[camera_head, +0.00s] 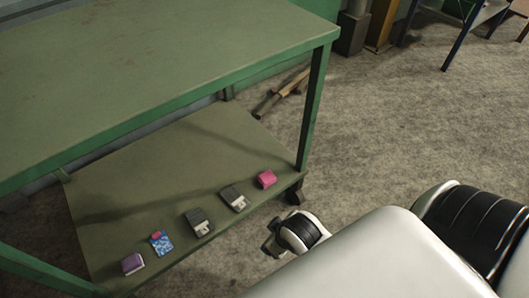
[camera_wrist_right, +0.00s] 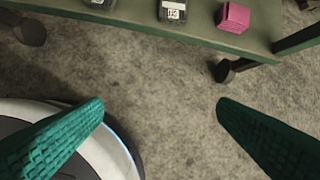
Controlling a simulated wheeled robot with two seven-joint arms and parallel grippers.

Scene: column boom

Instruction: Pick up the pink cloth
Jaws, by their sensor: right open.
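A small pink folded cloth (camera_head: 266,179) lies near the right front corner of the green cart's lower shelf (camera_head: 110,192). It also shows at the top of the right wrist view (camera_wrist_right: 233,17), close to the shelf edge. My right gripper (camera_wrist_right: 162,105) is open and empty, its two green fingers wide apart over the floor, short of the shelf and below the cloth in that view. In the head view part of my right arm shows at the lower right, and its fingers cannot be made out. My left gripper is in neither view.
Two dark boxes (camera_head: 234,198) (camera_head: 199,222), a blue patterned packet (camera_head: 161,243) and a purple item (camera_head: 132,263) lie in a row left of the cloth. The cart's top (camera_head: 150,60) overhangs the shelf. A leg (camera_head: 313,105) and caster (camera_head: 294,193) stand right of the cloth.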

